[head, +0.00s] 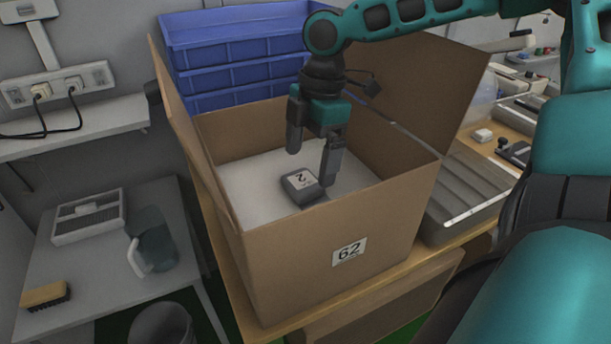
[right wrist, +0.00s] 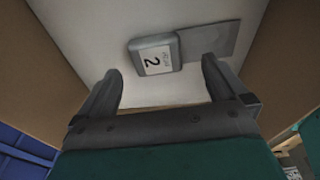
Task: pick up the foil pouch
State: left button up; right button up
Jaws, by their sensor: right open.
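A flat grey rectangular piece (right wrist: 212,38), which looks like the foil pouch, lies on the white floor of the cardboard box in the right wrist view. A thick grey block (right wrist: 153,55) with a white label reading 2 lies beside it, touching or slightly over its edge. In the head view the block (head: 300,185) shows on the box floor, and only a sliver of the flat piece shows past it. My right gripper (head: 311,167) is open and empty, pointing down inside the box above the block. My left gripper is out of view.
The tall open cardboard box (head: 300,262) is marked 62, with its walls and raised flaps around the right gripper. Blue crates (head: 235,50) stand behind it. A side table at left holds a jug (head: 152,240) and a brush (head: 45,294).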

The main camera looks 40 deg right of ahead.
aim_at(303, 180)
jog(key=f, duration=0.2)
jog(key=f+b, duration=0.1)
jog(key=f, duration=0.1)
jog(key=shift+w+a+f, duration=0.1)
jog(key=shift+w+a, duration=0.25)
jog(key=shift+a, duration=0.05)
jog(key=shift+c, duration=0.3)
jog(key=c, duration=1)
